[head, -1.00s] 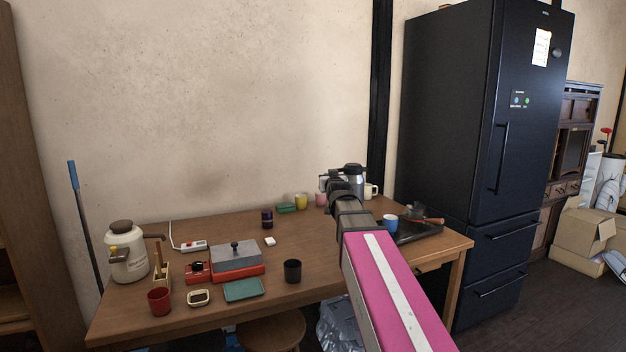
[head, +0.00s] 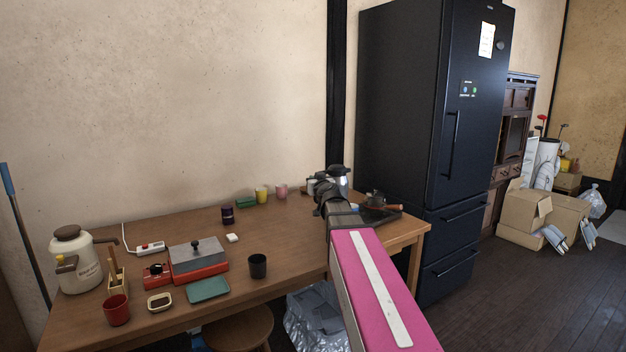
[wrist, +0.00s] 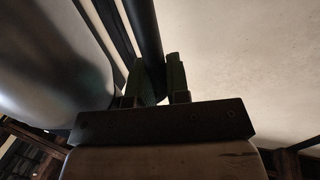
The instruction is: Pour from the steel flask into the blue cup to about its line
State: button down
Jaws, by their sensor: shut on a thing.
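The steel flask (head: 339,180), with a dark lid, is at the far right end of the table in the head view, roughly upright and partly hidden by my arm. In the wrist view its steel body (wrist: 45,65) fills the left side. My gripper (wrist: 157,80) is shut on its dark handle (wrist: 149,35). Only a sliver of the blue cup (head: 355,207) shows in the head view, beside my arm at the dark tray (head: 384,218). The rest of the cup, its line and its contents are hidden.
A dark pot-like object (head: 375,198) stands at the tray. Yellow (head: 262,195) and pink (head: 281,191) cups stand left of the flask. A black cup (head: 258,266) is near the table's front edge. The tall black fridge (head: 435,130) stands close behind the table's right end.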

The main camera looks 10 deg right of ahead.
aim_at(340, 180)
jog(key=s+d+n+g+y, duration=0.2)
jog(key=n+y, duration=0.1)
jog(key=y, duration=0.1)
jog(key=s+d+r+n+g+y, duration=0.1)
jog(key=s+d+n+g+y, duration=0.1)
jog(key=y, duration=0.3)
jog(key=s+d+r+n+g+y, duration=0.1)
jog(key=s+d+n+g+y, duration=0.1)
jog(key=s+n+g+y, duration=0.1)
jog(key=shift+s+d+n+y, duration=0.2)
jog(key=shift+n+y, duration=0.5)
jog(key=shift+n, duration=0.3)
jog(key=shift+w+d+f+m, duration=0.25)
jog(key=shift+w+d+m, duration=0.15)
jog(key=shift+w, duration=0.15)
jog(key=shift+w+d+f+m, duration=0.25)
jog(key=shift+w+d, duration=0.1)
jog(key=shift+w, duration=0.25)
jog(key=shift+w+d+f+m, duration=0.2)
jog(key=shift+w+d+m, duration=0.2)
jog(key=shift+w, duration=0.15)
jog(key=shift+f, duration=0.3)
jog(key=shift+d+f+m, duration=0.15)
jog(key=shift+f+m, duration=0.2)
jog(key=shift+f, duration=0.15)
jog(key=shift+r+m, duration=0.5)
jog(key=shift+m, duration=0.2)
jog(key=shift+w+d+r+m, duration=0.2)
jog(key=shift+r+m, duration=0.2)
jog(key=shift+m, duration=0.4)
